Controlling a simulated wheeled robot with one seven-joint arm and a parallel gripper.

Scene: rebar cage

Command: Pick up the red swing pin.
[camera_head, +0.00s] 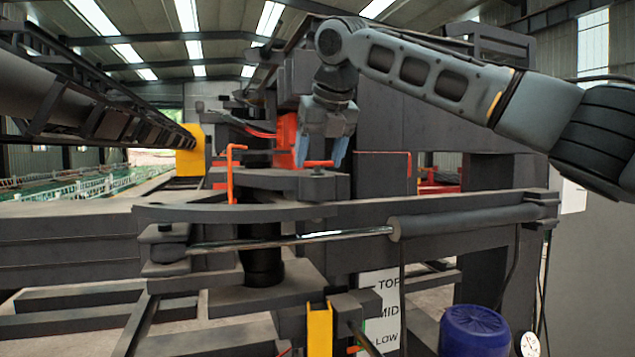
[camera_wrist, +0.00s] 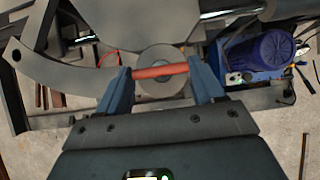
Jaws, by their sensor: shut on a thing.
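My gripper (camera_head: 320,157) reaches down from the arm at the upper right, with its two blue fingers pointing downward. In the wrist view my gripper (camera_wrist: 160,84) is shut on the red swing pin (camera_wrist: 160,71), whose red bar runs crosswise between the blue fingers. A round grey boss (camera_wrist: 161,55) lies behind the bar. In the head view a short piece of the red pin (camera_head: 318,163) shows between the fingertips, just above the dark swing arm's end (camera_head: 318,185). Any lower part of the pin is hidden, so I cannot tell whether it is in the boss.
Another orange-red bent pin (camera_head: 232,172) stands upright to the left on the curved grey plate (camera_head: 235,212). A hydraulic cylinder (camera_head: 470,220) crosses below. A blue motor (camera_head: 474,330) and a TOP/MID/LOW sign (camera_head: 385,312) are lower right. Machine frames crowd both sides.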

